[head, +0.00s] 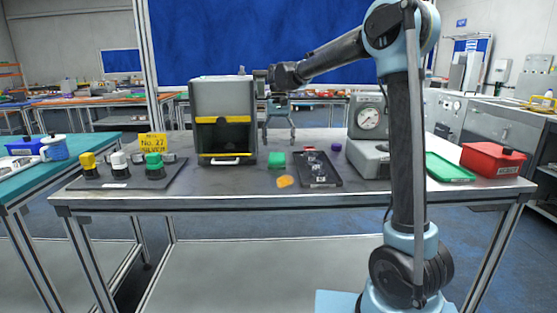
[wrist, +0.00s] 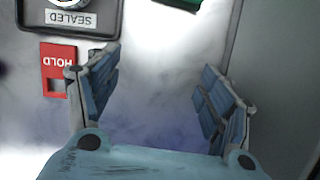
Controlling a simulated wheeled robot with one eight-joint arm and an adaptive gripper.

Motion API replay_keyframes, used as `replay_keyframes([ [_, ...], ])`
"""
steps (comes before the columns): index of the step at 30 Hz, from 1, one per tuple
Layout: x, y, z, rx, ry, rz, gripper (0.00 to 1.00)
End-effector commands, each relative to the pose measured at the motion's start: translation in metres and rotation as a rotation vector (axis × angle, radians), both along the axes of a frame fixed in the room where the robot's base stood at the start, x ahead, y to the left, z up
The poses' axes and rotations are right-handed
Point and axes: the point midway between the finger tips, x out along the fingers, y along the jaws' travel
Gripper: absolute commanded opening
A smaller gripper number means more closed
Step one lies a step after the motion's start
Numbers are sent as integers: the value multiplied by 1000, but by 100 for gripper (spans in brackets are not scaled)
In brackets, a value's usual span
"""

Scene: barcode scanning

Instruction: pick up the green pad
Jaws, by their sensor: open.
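A small green block (head: 276,159), which looks like the green pad, lies on the grey table just right of the grey cabinet with yellow strips (head: 222,105). My gripper (head: 262,84) is raised beside the upper right of that cabinet, above and apart from the block. In the wrist view my gripper (wrist: 158,100) is open, with nothing between its fingers. A dark green edge (wrist: 180,3) is cut off at the top of the wrist view; I cannot tell whether it is the pad.
An orange piece (head: 285,181) and a black tray (head: 320,170) lie near the green block. A gauge unit (head: 368,135), a green tray (head: 447,168) and a red box (head: 492,158) stand to the right.

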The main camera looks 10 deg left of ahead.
Motion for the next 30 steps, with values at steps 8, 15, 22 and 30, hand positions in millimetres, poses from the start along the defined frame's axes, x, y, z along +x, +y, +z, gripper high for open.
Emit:
replay_keyframes([
  [8, -36, -3, 0, -1, 3, 4, 73],
  [15, -67, -5, 0, -1, 2, 9, 73],
  [22, -76, -5, 0, -1, 2, 10, 73],
  [30, -105, -10, 0, -1, 2, 13, 73],
])
